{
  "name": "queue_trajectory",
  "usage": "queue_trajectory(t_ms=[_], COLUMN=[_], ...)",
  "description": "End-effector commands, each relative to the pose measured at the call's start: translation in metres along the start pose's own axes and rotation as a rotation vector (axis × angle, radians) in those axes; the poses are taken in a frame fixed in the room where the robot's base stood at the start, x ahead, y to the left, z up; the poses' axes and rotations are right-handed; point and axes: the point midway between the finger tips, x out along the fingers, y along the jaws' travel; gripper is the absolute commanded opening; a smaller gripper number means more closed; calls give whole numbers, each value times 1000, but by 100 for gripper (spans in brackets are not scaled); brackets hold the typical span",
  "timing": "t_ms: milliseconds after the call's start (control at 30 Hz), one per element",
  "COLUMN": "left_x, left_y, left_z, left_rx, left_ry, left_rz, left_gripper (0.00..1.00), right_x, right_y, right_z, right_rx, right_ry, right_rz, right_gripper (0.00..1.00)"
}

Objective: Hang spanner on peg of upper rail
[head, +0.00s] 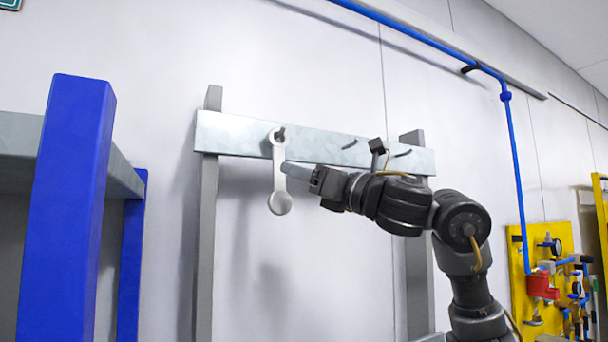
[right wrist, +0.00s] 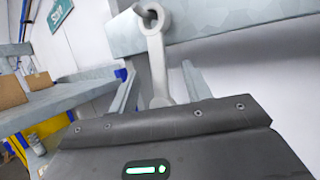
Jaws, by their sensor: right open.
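The pale grey spanner (head: 279,178) hangs by its ring end on the leftmost peg (head: 282,131) of the upper rail (head: 320,148), its shaft pointing down. It also shows in the right wrist view (right wrist: 157,62), with its ring around the peg and its lower end hidden behind the dark gripper body. My right gripper (head: 288,170) is open at the spanner's shaft, reaching in from the right. Whether its fingers touch the shaft cannot be told. My left gripper is out of view.
Two more pegs (head: 350,144) on the rail are bare. Grey posts (head: 207,230) carry the rail in front of a white wall. A blue-framed shelf (head: 70,200) stands at the left. A yellow tool board (head: 520,260) is at the far right.

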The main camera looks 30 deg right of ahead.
Motion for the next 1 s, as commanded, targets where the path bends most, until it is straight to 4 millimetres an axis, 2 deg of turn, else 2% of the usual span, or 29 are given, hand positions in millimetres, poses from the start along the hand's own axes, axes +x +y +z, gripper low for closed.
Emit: queue_trajectory(t_ms=[300, 500, 700, 1000], left_x=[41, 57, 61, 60], left_y=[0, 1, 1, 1], left_z=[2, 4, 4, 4], left_rx=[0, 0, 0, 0], left_ry=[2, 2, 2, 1], left_rz=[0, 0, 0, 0], left_gripper=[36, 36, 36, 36], right_x=[-61, -92, -105, -105], right_y=[-1, -1, -1, -1], right_z=[-5, -3, -1, 0], right_rx=[-4, -2, 0, 0], right_ry=[-5, -5, -2, -2], right_rz=[-4, -3, -2, -2], right_gripper=[49, 49, 49, 49])
